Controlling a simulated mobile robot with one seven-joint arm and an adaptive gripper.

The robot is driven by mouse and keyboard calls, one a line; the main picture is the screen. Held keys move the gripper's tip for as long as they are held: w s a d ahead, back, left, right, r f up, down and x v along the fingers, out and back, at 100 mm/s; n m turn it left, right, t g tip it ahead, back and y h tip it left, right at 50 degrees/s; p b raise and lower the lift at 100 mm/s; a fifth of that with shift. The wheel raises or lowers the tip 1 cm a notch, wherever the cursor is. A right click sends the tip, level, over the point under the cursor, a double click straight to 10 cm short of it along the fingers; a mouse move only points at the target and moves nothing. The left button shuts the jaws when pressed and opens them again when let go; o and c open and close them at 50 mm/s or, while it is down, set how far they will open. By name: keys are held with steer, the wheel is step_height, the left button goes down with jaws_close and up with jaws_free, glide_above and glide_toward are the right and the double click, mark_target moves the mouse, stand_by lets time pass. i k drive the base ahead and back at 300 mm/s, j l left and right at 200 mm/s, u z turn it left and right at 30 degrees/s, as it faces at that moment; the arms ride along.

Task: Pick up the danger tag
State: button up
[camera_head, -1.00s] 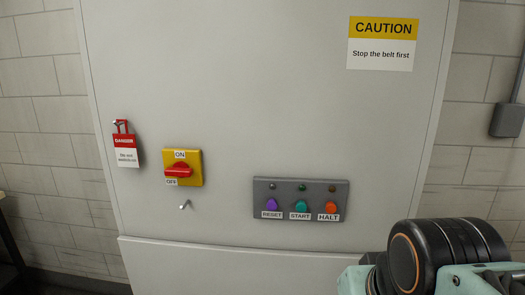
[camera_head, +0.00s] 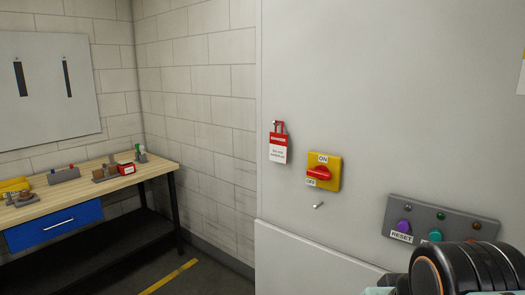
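The danger tag (camera_head: 278,147) is a white card with a red header. It hangs by a red loop from a small hook on the left part of the grey cabinet front. Right of it is a yellow switch plate (camera_head: 334,173) with a red knob, marked ON and OFF. A small empty metal peg (camera_head: 318,206) sticks out below the switch. Part of my arm shows at the lower right, well apart from the tag. My gripper's fingers are not in view.
The grey cabinet (camera_head: 400,90) fills the right side, with a button panel (camera_head: 440,222) partly behind my arm. At the left stands a wooden workbench (camera_head: 105,186) with several small items and a blue drawer (camera_head: 54,224). Free floor with a yellow line (camera_head: 168,277) lies between.

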mark_target(278, 142)
steer(key=u, duration=0.35)
steer(key=i+j+z, duration=0.1)
steer(key=z, duration=1.05)
steer(key=j+z, duration=0.35)
steer(key=i+j+z, duration=0.1)
steer(key=j+z, duration=0.7)
steer(key=j, duration=0.25)
steer(key=k+j+z, duration=0.1)
steer(key=j, duration=0.25)
steer(key=j+z, duration=0.15)
steer(key=j, duration=0.25)
steer(key=k+j, duration=0.1)
steer(key=j, duration=0.3)
steer(key=k+j, duration=0.1)
steer(key=j, duration=0.25)
steer(key=k+j, duration=0.1)
steer(key=j, duration=0.3)
steer(key=k+j+z, duration=0.1)
steer(key=j, duration=0.25)
